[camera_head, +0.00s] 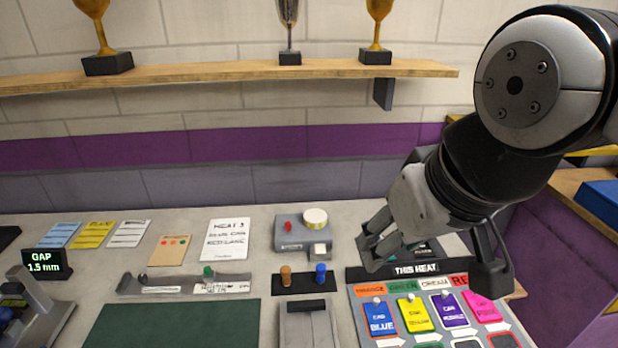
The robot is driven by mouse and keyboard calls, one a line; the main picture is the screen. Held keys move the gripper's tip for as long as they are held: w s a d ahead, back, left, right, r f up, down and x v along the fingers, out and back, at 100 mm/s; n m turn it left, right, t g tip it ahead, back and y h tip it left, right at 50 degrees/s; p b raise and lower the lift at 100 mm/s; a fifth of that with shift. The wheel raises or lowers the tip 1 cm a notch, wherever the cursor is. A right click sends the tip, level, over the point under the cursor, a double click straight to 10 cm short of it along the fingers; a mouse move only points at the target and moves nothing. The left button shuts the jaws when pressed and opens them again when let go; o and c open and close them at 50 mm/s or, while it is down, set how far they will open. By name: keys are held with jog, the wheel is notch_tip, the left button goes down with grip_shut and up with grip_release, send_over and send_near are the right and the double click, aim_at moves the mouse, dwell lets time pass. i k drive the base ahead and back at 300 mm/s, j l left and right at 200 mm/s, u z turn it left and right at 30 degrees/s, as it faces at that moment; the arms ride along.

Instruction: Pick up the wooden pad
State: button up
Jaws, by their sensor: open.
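The pad is in full view.
The "THIS HEAT" board (359,269) holds coloured tags. A grey box (288,237) with a round cream knob, a white "HEAT 3" card (227,240), a grey rail (150,285) and a green mat (170,325) surround the pad. A trophy shelf (220,72) hangs above.

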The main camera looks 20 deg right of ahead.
aim_at(285, 270)
jog(key=k+j+u, duration=0.15)
jog(key=k, duration=0.8)
